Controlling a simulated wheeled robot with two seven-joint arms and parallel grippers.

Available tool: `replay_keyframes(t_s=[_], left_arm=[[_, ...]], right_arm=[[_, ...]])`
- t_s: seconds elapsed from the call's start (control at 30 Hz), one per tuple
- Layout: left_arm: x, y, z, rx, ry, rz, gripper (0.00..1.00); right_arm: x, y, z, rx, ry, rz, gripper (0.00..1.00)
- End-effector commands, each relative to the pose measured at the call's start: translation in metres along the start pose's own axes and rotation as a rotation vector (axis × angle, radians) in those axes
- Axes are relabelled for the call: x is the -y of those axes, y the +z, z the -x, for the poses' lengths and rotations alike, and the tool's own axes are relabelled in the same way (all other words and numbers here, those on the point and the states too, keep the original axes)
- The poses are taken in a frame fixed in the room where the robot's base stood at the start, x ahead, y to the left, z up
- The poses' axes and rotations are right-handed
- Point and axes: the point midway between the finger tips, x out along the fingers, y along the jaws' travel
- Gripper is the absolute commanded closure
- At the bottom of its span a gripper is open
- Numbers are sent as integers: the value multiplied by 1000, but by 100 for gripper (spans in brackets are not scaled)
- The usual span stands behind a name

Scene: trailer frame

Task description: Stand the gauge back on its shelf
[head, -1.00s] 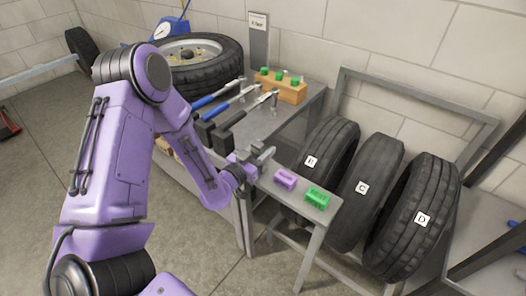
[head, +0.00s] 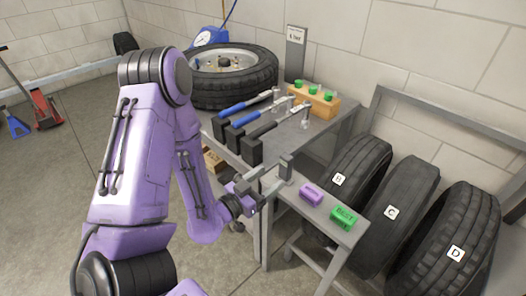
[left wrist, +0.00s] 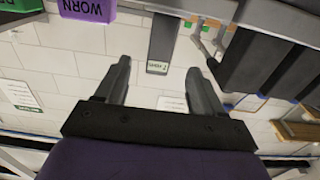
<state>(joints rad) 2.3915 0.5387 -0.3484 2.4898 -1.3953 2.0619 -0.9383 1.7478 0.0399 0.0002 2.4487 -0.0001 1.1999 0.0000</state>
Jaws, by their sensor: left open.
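My left gripper (head: 268,178) is open at the near left end of the narrow grey shelf (head: 336,230), left of a purple block (head: 311,194). In the left wrist view its two fingers stand apart, with a grey upright piece with a white label (left wrist: 163,38) showing between them; I cannot tell its distance or whether it is the gauge. A blue dial instrument (head: 209,37) with a hose stands behind the flat tyre at the back. My right gripper is not in view.
A green block marked BEST (head: 345,219) sits beside the purple one, marked WORN in the left wrist view (left wrist: 88,10). Tyres B, C and D (head: 405,205) lean at right.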

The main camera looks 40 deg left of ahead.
Motion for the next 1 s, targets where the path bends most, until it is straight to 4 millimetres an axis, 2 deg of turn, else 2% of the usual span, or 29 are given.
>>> replay_keyframes(t_s=[0.03,0.27,0.33,0.37,0.43,0.53,0.6,0.7,0.8,0.83,0.9,1.0], left_arm=[[1,-6,8,5,-4,4,32],[0,-2,21,3,-3,2,32],[-1,7,21,40,-3,2,32],[-2,15,21,77,-6,7,32],[-6,48,25,216,-24,26,32],[-14,116,50,508,-106,92,32],[-19,162,82,713,-208,153,32],[-27,209,136,948,-384,235,32],[-34,233,182,1093,-542,295,32],[-36,236,192,1120,-575,307,32],[-42,241,206,1155,-630,325,32],[-44,243,210,1167,-652,335,32]], right_arm=[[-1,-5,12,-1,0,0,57],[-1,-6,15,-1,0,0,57],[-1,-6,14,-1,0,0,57],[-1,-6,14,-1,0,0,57],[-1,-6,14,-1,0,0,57],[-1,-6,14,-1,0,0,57],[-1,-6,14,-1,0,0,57],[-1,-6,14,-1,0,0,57],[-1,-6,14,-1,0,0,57],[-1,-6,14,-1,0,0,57],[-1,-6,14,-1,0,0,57],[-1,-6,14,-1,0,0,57]])
